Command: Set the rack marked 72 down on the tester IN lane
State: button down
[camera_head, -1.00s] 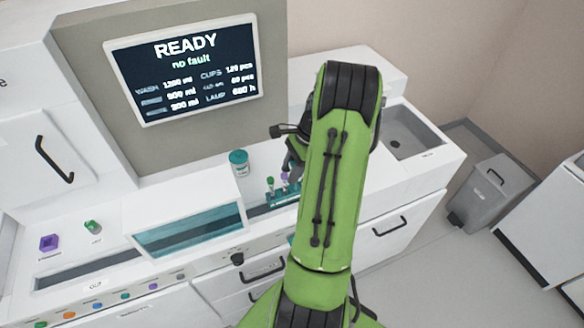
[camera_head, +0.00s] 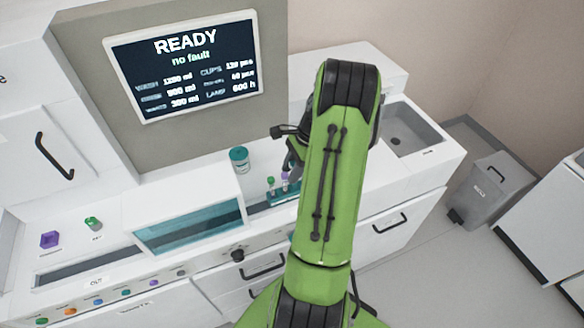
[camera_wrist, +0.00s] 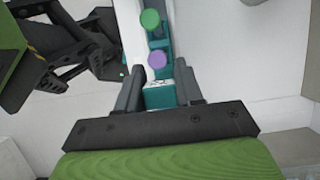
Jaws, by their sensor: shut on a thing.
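The teal rack (camera_head: 284,190) holds tubes with a green cap and a purple cap. In the head view it is at or just over the tester's IN lane (camera_head: 258,209), the dark slot right of the teal window; I cannot tell whether it touches. My gripper (camera_wrist: 160,88) is shut on the near end of the rack, which also shows in the wrist view (camera_wrist: 161,99) with a pale label too small to read. In the head view my green arm hides much of the gripper and the rack's right part.
The tester's screen (camera_head: 185,65) reads READY, no fault. A teal-lidded jar (camera_head: 239,160) stands behind the lane. The teal window (camera_head: 190,228) is left of it, then the OUT lane (camera_head: 90,268). A sink (camera_head: 408,130) and grey bin (camera_head: 489,187) are at right.

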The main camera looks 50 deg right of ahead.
jog(key=shift+f, duration=0.1)
jog(key=c, duration=0.6)
grip_release()
jog(key=shift+c, duration=0.2)
jog(key=p+v, duration=0.3)
jog(key=v, duration=1.2)
jog(key=shift+d+r, duration=0.15)
jog(key=shift+r, duration=0.2)
jog(key=shift+s, duration=0.1)
